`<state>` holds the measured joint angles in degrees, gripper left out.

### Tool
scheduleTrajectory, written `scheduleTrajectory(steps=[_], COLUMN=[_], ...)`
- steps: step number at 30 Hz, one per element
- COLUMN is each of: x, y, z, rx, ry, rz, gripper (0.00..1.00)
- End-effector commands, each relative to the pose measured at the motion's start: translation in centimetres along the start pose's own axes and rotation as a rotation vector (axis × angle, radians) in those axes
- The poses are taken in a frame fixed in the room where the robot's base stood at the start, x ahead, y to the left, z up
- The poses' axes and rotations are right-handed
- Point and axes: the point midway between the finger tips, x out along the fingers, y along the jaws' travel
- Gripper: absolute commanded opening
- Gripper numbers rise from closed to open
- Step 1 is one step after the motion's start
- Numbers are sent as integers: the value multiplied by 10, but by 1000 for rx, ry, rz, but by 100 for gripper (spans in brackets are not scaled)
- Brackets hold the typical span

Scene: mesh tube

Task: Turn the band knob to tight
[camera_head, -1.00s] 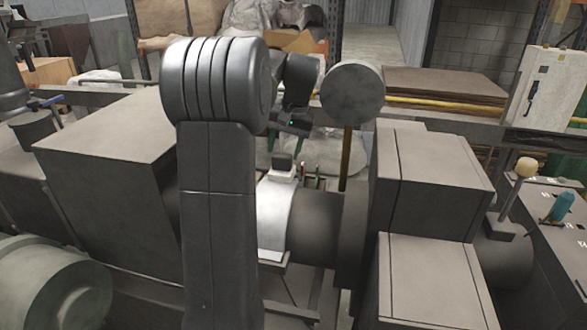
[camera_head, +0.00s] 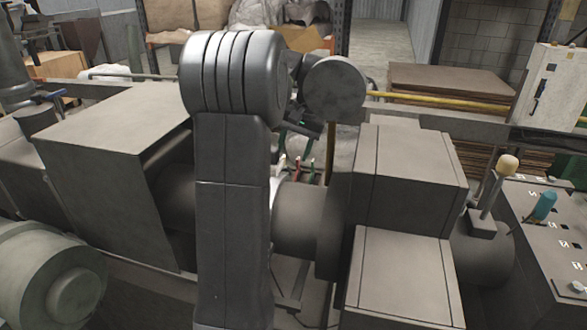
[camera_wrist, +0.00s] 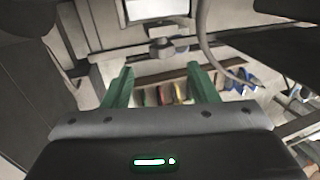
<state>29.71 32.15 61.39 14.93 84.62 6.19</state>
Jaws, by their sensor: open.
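In the wrist view my gripper (camera_wrist: 160,68) is open, with its two green fingers apart and nothing between them. A small dark block on a grey bar (camera_wrist: 160,48) lies just beyond the fingertips, near the middle; it may be the band knob, but I cannot tell for sure. The fingers do not visibly touch it. In the head view only a thin edge of the white band (camera_head: 274,190) shows on the dark cylinder, beside my arm. The knob is hidden there behind my arm.
A tray of coloured tools (camera_wrist: 175,93) lies below the fingertips in the wrist view, with a hose (camera_wrist: 212,55) to its right. In the head view, large grey housings (camera_head: 405,185) stand right of the cylinder, and levers (camera_head: 505,170) stand farther right.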

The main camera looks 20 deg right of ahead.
Motion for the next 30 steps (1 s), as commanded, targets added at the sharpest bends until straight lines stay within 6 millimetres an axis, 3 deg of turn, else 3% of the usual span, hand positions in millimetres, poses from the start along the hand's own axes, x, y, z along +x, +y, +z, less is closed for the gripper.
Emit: scheduleTrajectory(steps=[12, 24, 30], x=[59, 70, 70], y=[-1, 0, 0], z=[1, 1, 1], rx=[-1, -1, 0], ry=[-4, -1, -1], rz=[0, 0, 0], gripper=[53, 53, 14])
